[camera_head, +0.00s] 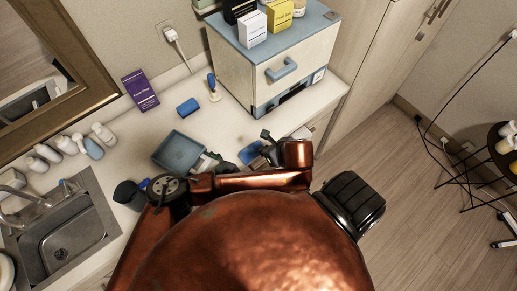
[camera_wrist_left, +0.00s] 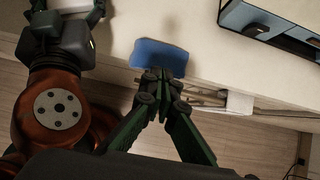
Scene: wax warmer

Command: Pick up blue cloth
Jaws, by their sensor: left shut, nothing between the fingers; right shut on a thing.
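The blue cloth (camera_wrist_left: 158,56) lies on the pale counter near its front edge in the left wrist view; in the head view it shows as a small blue patch (camera_head: 250,152) beside my left gripper (camera_head: 262,150). My left gripper (camera_wrist_left: 160,76) is shut and empty, its fingertips at the cloth's lower edge and partly covering it. I cannot tell whether they touch it. My right gripper (camera_head: 212,163) is at the right corner of the blue-grey tray (camera_head: 160,151); it also shows in the left wrist view (camera_wrist_left: 68,12). It is shut on a pale thing, mostly hidden.
A blue roll (camera_head: 188,107) and a blue-handled tool (camera_head: 213,88) stand behind the tray. A white and blue cabinet (camera_head: 245,80) stands at the back right with boxes on top. A purple box (camera_head: 141,90), bottles (camera_head: 68,145) and a sink (camera_head: 62,240) are to the left.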

